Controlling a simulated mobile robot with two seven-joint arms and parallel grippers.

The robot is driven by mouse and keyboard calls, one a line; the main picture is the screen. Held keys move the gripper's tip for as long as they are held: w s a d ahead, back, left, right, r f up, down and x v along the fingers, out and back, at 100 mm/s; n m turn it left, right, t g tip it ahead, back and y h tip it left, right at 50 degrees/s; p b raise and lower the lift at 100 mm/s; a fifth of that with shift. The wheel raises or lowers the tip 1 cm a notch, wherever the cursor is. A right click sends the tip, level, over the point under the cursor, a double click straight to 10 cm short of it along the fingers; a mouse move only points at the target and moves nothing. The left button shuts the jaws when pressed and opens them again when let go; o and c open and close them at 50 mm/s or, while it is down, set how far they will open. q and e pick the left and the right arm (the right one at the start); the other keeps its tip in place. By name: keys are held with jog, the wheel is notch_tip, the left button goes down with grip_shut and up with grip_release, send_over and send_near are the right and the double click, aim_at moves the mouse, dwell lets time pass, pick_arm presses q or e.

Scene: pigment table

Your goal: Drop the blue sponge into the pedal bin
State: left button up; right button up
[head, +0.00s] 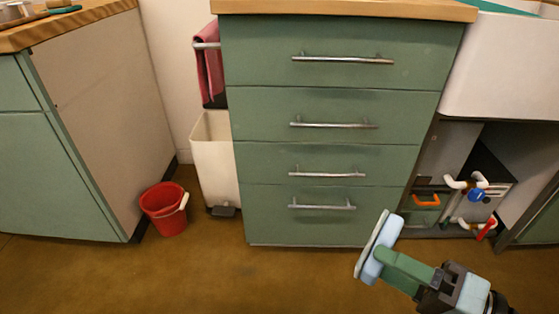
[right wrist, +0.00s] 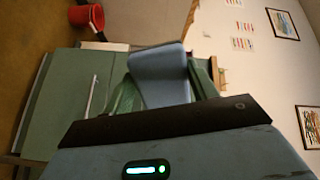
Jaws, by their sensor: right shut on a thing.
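The blue sponge (head: 377,246) is pale blue and held tilted in the lower right of the head view. My right gripper (head: 390,258) is shut on it with green fingers, above the brown floor in front of the drawers. In the right wrist view the sponge (right wrist: 160,75) sits between the fingers. The cream pedal bin (head: 214,165) stands left of the drawer cabinet, which hides part of it. Its dark pedal (head: 223,210) is at floor level. I cannot tell whether its lid is open. The sponge is well apart from the bin. My left gripper is out of view.
The green drawer cabinet (head: 335,155) lies between sponge and bin in the picture. A red bucket (head: 165,212) stands left of the bin. A pink towel (head: 209,60) hangs above the bin. Another cabinet (head: 95,120) is at left. The floor (head: 260,285) in front is clear.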

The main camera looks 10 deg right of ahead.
aim_at(374, 284)
jog(key=shift+w+a+f+m+t+h+p, duration=0.15)
jog(key=shift+w+a+m+t+h+p, duration=0.15)
jog(key=shift+m+t+h, duration=0.25)
jog(key=shift+w+a+f+m+t+h+p, duration=0.15)
jog(key=shift+w+a+m+t+h, duration=0.15)
jog(key=shift+m+t+h, duration=0.25)
jog(key=shift+w+a+f+m+t+h, duration=0.15)
jog(key=shift+a+m+t+h, duration=0.35)
jog(key=shift+h, duration=0.6)
jog(key=shift+a+m+t+h+p, duration=0.3)
jog(key=shift+a+m+h+p, duration=0.25)
jog(key=shift+a+m+h, duration=0.3)
jog(key=s+a+r+m+h+p, duration=0.1)
jog(key=a+h, duration=0.4)
jog(key=a, duration=0.5)
notch_tip(374, 284, up, 2)
jog(key=shift+r+m+p, duration=0.1)
jog(key=shift+m+p, duration=0.65)
jog(key=shift+m, duration=0.3)
jog(key=shift+a, duration=0.15)
